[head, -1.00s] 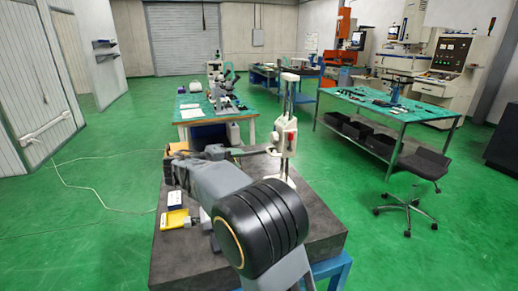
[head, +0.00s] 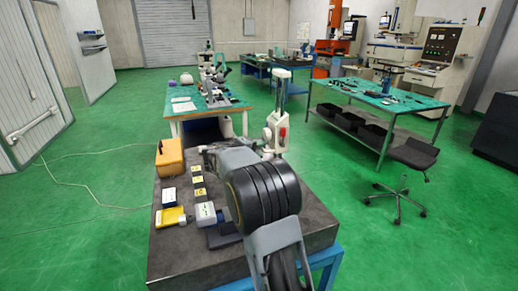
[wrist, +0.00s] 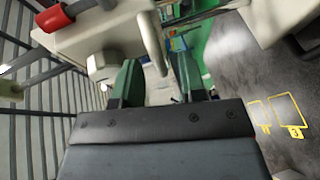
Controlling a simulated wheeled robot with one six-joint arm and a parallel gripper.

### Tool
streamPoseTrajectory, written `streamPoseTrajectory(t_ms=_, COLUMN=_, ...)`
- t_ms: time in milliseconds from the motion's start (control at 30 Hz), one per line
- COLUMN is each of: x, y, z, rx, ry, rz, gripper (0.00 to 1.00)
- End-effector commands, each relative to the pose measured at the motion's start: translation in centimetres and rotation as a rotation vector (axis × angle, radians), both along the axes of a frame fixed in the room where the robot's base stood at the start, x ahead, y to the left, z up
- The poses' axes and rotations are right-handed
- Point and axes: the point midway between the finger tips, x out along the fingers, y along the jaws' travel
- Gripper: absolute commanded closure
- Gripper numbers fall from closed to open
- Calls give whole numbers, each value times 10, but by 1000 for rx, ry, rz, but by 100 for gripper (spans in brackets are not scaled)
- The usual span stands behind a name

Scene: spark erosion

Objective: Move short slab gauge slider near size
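The height gauge (head: 282,92) stands upright at the back right of the dark surface plate (head: 185,262). Its white slider (head: 275,130), with a red part, sits low on the column. My forearm hides the gauge's foot and most of my gripper in the head view. In the wrist view a white gauge body (wrist: 105,38) with a red knob (wrist: 53,18) is close at the upper left. My gripper (wrist: 157,72) has two green fingers standing apart. A metal lever (wrist: 153,42) appears in line with the gap; I cannot tell whether a finger touches it.
Yellow outlines (wrist: 286,115) mark the plate. A stool (head: 400,175) stands right, on open green floor.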

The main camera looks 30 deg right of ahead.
Motion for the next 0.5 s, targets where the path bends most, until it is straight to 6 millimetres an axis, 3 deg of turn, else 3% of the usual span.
streamPoseTrajectory(t_ms=400, x=1, y=-5, z=-1, rx=0, ry=-1, rz=1, gripper=62)
streamPoseTrajectory(t_ms=500, x=1, y=-5, z=-1, rx=0, ry=-1, rz=1, gripper=72)
